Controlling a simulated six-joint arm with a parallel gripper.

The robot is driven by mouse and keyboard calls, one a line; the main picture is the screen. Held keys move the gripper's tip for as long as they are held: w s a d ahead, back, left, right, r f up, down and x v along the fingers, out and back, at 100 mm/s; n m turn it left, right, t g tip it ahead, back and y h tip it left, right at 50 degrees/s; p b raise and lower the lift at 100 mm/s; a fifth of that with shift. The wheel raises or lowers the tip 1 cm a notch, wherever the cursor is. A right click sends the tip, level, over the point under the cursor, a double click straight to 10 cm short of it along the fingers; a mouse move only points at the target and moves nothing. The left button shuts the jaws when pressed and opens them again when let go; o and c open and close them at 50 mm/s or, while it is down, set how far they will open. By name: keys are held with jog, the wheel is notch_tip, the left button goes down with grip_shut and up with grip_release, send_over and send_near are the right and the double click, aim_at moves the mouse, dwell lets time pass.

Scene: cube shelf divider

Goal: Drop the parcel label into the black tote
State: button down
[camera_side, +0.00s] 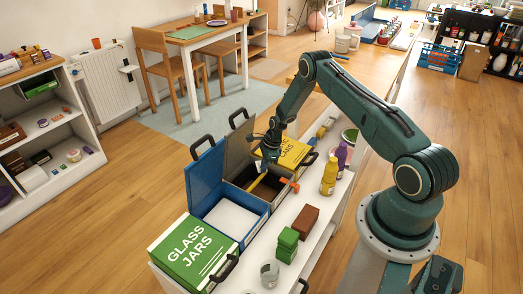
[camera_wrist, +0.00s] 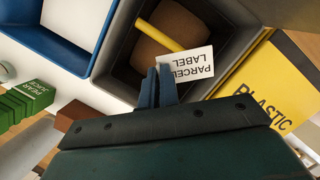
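The parcel label (camera_wrist: 190,63) is a small white card with black print, upside down in the wrist view. Its near edge is between the fingertips of my gripper (camera_wrist: 160,75), which are close together on it. The black tote (camera_wrist: 121,60) is a dark grey open box below the label; its raised lid shows in the side view (camera_side: 239,147). Inside it are a brown roll-like thing (camera_wrist: 147,50) and a yellow stick (camera_wrist: 160,27). In the side view my gripper (camera_side: 268,162) is above the tote, and the label is hard to make out.
A blue open tote (camera_side: 262,212) stands beside the black one, and a yellow-lidded plastic tote (camera_side: 293,152) on the other side. A green glass jars lid (camera_side: 192,250) is in front. Green blocks (camera_side: 287,244), a brown block (camera_side: 306,221) and bottles (camera_side: 329,176) stand along the shelf.

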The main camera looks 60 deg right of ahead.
jog(key=shift+f, duration=0.15)
jog(key=shift+f, duration=2.85)
jog(key=c, duration=1.6)
grip_release()
jog(key=shift+v, duration=6.9)
jog(key=shift+r, duration=0.1)
